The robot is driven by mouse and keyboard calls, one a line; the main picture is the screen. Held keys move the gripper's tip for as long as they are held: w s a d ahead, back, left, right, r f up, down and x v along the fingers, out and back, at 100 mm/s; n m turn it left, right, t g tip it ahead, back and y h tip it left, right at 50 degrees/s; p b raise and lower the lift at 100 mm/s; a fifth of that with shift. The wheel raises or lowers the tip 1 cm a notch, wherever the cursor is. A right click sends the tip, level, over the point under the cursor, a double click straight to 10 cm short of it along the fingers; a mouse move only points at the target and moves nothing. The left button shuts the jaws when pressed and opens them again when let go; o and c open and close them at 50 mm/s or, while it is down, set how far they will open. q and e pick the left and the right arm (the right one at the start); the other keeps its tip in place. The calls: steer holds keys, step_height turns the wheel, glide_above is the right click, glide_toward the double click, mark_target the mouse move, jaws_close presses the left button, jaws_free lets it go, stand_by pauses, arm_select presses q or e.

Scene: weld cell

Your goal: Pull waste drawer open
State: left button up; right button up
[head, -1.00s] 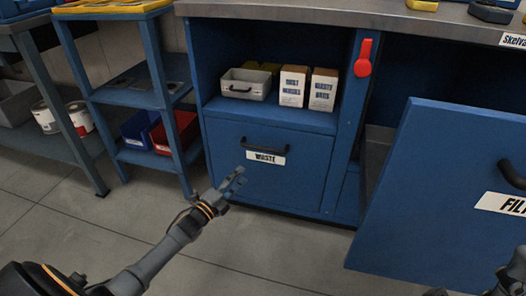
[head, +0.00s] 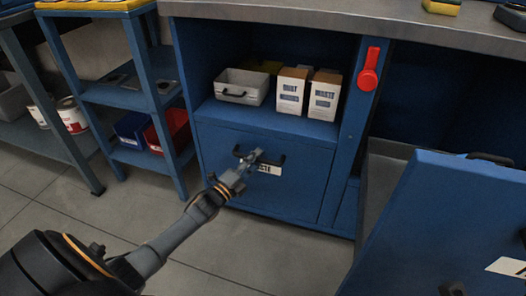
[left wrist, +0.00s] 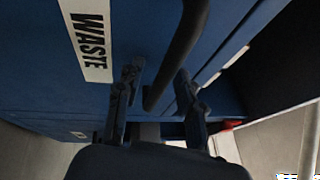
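The waste drawer (head: 225,145) is a blue front below an open shelf, shut flush with the cabinet, with a black bar handle (head: 274,168) and a white label partly hidden by my gripper. My left gripper (head: 250,161) is at the handle in the head view. In the left wrist view its fingers (left wrist: 157,82) are apart, with the handle (left wrist: 180,45) running between them and the WASTE label (left wrist: 88,40) to the left. I cannot tell whether they touch it. Only a small dark piece, perhaps of my right gripper (head: 453,289), shows at the bottom edge.
A large blue pulled-out front (head: 445,220) with a handle stands at right. Above the waste drawer sit a grey bin (head: 243,87) and two boxes (head: 308,91). A red hook-like item (head: 369,70) is on the post. A blue rack (head: 150,95) stands left; the floor in front is open.

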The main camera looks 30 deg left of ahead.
arm_select(q)
steer(key=shift+w, duration=0.2)
steer(key=shift+r, duration=0.1)
jaws_close()
